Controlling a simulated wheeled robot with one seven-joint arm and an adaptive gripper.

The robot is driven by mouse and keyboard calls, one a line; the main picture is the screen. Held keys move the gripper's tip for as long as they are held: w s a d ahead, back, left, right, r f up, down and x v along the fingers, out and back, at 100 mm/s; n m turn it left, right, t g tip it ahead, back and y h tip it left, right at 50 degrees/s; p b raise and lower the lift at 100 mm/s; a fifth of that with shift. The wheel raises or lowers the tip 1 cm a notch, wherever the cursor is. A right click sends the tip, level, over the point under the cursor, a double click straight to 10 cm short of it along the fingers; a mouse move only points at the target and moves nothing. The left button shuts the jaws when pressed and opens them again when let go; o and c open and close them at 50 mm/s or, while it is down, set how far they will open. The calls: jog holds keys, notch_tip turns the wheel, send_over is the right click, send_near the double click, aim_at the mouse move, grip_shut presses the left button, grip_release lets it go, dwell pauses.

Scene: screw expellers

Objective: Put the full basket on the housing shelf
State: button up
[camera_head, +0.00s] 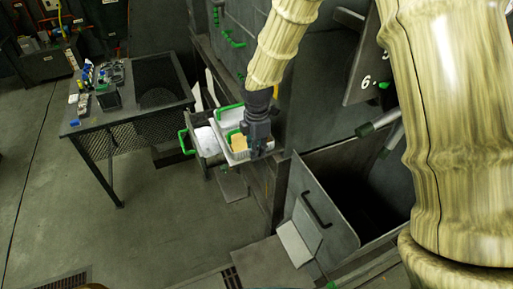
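My gripper (258,150) points down at the right side of a small white basket (238,160) with green edging. Something yellow-tan lies in the basket. The gripper covers part of the basket's right side, and I cannot tell whether the fingers touch it or are open or shut. The basket sits at the dark machine housing (243,62), by a dark ledge (262,190). I cannot tell which surface is the housing shelf.
A drawer-like tray with a green handle (186,142) and white contents (206,140) juts out left of the basket. A dark table (88,122) with small parts stands further left. An open bin with a raised lid (322,215) is at the lower right. Floor at left is clear.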

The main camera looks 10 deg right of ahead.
jog(key=shift+o, duration=0.5)
notch_tip(320, 180, up, 12)
jog(key=b, duration=0.3)
jog(key=shift+r, duration=0.15)
jog(key=shift+s, duration=0.1)
